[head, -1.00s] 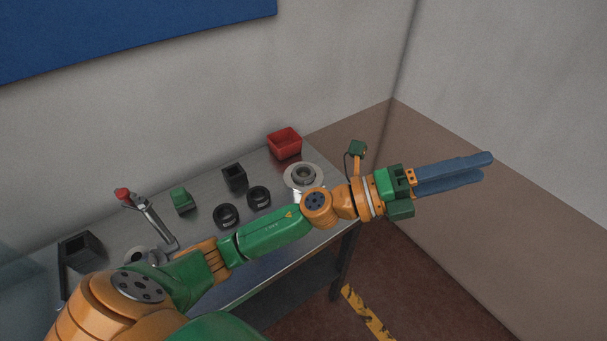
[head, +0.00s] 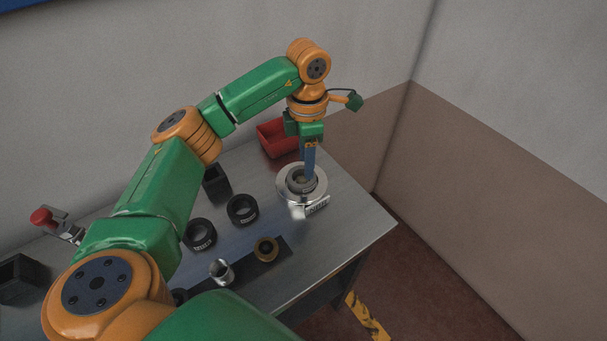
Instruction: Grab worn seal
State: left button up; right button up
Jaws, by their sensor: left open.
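A grey ring, which looks like the worn seal (head: 291,184), sits in the round silver housing (head: 284,195) at the right end of the metal table. A small lettered tag (head: 318,206) is at the housing's front edge. My left gripper (head: 309,178) points straight down, with its blue fingers at the ring. The fingers overlap one another in this view and hide part of the ring. The gripper is open. I cannot tell whether the fingertips touch the ring. My right gripper is not in view.
A red bin (head: 270,143) stands behind my gripper. Two black rings (head: 242,209) (head: 200,234) lie left of the housing. A brass ring (head: 266,251) and a silver sleeve (head: 221,272) stand in front. A black box (head: 217,184) is behind. The table's right front corner is clear.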

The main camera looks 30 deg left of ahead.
aim_at(304, 186)
pick_arm(q)
jog(key=shift+s+d+f+p, duration=0.25)
jog(key=shift+s+f+p, duration=0.1)
jog(key=shift+s+p, duration=0.2)
jog(key=shift+s+d+f+p, duration=0.2)
jog(key=shift+s+f+p, duration=0.1)
jog(key=shift+s+p, duration=0.25)
jog(key=f, duration=0.4)
jog(key=shift+w+a+f, duration=0.15)
jog(key=shift+w+a, duration=0.2)
jog(key=shift+d, duration=0.1)
jog(key=c, duration=0.4)
jog(key=shift+s, duration=0.1)
jog(key=c, duration=0.4)
grip_shut()
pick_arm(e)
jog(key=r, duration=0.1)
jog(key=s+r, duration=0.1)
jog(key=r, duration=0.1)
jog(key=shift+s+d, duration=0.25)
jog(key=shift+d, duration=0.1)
